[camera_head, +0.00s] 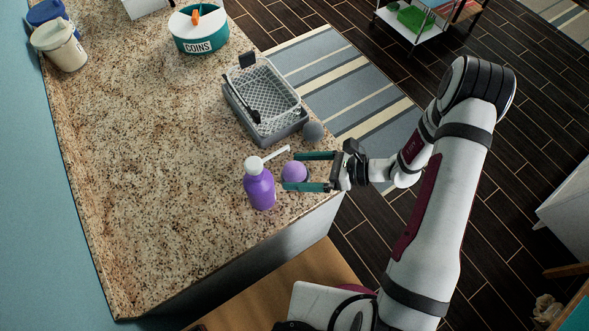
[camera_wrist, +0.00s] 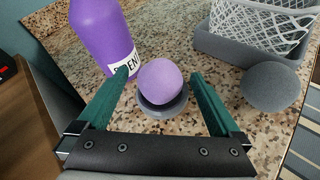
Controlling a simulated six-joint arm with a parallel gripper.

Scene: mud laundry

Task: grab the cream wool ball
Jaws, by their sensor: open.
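I see no cream wool ball in either view. A purple ball (camera_head: 294,173) rests on the counter near its edge; the wrist view shows the ball (camera_wrist: 160,82) sitting in a small grey ring or dish (camera_wrist: 163,108). My gripper (camera_head: 292,171) is open, with its green fingers on either side of the purple ball. In the wrist view a gap shows between the ball and the right finger; the left finger is close to it. A grey ball (camera_head: 313,131) lies beside the grey tray, outside the fingers.
A purple bottle with a white pump (camera_head: 259,186) stands close beyond the fingertips. A grey tray with a wire basket (camera_head: 268,100) is behind. A coins tin (camera_head: 201,32) and cups (camera_head: 60,46) are farther off. The counter's left middle (camera_head: 140,150) is clear.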

